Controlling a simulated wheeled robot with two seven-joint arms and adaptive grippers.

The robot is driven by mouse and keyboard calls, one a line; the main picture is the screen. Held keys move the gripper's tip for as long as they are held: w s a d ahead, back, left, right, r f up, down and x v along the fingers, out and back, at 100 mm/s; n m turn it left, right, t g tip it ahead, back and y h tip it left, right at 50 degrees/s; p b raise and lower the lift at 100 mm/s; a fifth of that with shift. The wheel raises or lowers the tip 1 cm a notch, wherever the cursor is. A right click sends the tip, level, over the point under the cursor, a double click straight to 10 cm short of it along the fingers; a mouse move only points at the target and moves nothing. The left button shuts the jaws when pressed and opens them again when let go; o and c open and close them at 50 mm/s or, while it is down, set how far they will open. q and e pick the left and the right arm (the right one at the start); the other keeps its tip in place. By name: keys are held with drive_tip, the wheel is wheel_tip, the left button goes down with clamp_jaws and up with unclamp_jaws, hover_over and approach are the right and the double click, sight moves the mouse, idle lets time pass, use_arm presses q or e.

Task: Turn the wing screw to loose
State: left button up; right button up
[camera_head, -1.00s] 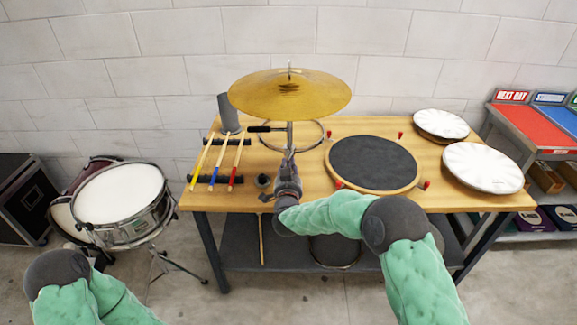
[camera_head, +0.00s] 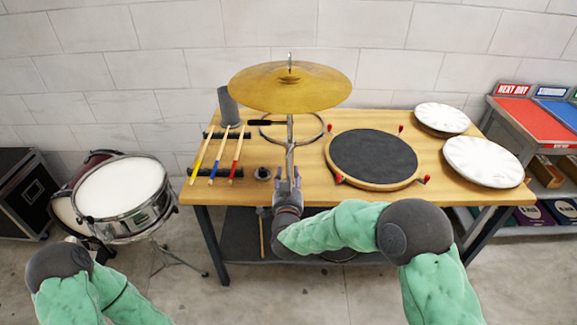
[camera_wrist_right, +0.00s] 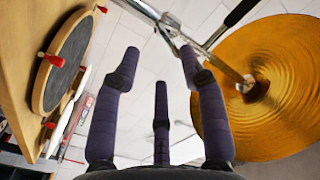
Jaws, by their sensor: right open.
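The cymbal stand's metal pole (camera_head: 290,135) rises from the bench under the brass cymbal (camera_head: 285,88). In the right wrist view, the pole carries a metal clamp fitting (camera_wrist_right: 169,24) beyond the fingertips, and the cymbal (camera_wrist_right: 275,100) is at the right. The wing screw cannot be told apart clearly from this fitting. My right gripper (camera_head: 287,180) is at the bench's front edge, in front of the pole. Its fingers are spread and empty in the wrist view (camera_wrist_right: 160,60), apart from the pole.
The bench (camera_head: 320,196) holds a dark round drum pad (camera_head: 374,158) right of my right gripper, white drumheads (camera_head: 482,160) farther right, and several drumsticks (camera_head: 237,152) at left. A snare drum (camera_head: 120,200) stands left of the bench.

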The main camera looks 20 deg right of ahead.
drive_tip(key=v, duration=0.4)
idle(0.4)
drive_tip(key=s+a+f+n+g+y, duration=0.2)
drive_tip(key=s+f+g+y, duration=0.15)
drive_tip(key=f, duration=0.95)
drive_tip(key=s+a+f+n+g+y, duration=0.1)
drive_tip(key=s+f+n+g+y, duration=0.3)
drive_tip(key=f, duration=0.9)
drive_tip(key=s+a+f+g, duration=0.2)
drive_tip(key=s+f+g, duration=0.2)
drive_tip(key=s, duration=0.7)
drive_tip(key=s+a+f+g+y, duration=0.1)
drive_tip(key=s+a+f+g, duration=0.1)
drive_tip(key=s+f+g, duration=0.3)
drive_tip(key=s+f, duration=0.3)
drive_tip(key=s, duration=0.4)
